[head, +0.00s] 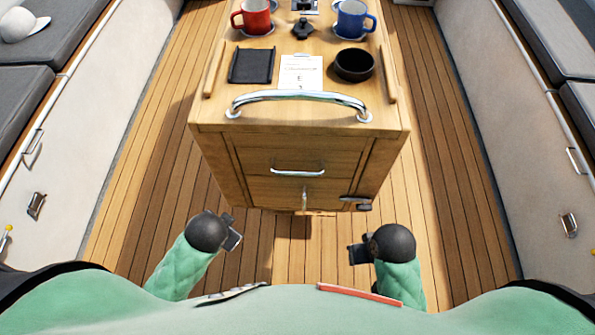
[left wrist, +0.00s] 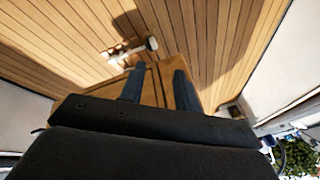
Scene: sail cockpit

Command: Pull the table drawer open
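The wooden table (head: 220,113) stands ahead of me in the head view. Its drawer front (head: 262,160) is flush with the table face, with a horizontal chrome handle (head: 298,172) on it. My left gripper (head: 234,230) is below and left of the handle, apart from the table. The left wrist view shows its two fingers (left wrist: 158,88) spread with nothing held, in front of a wooden surface. My right gripper (head: 355,253) is below and right of the handle, apart from the table. Its finger gap is not clear.
A chrome grab rail (head: 298,97) spans the front of the tabletop. A red mug (head: 256,18), a blue mug (head: 352,20), a black tray (head: 251,66), a card (head: 301,73) and a dark bowl (head: 354,65) stand behind it. Benches line both sides; the plank floor (head: 130,180) between is clear.

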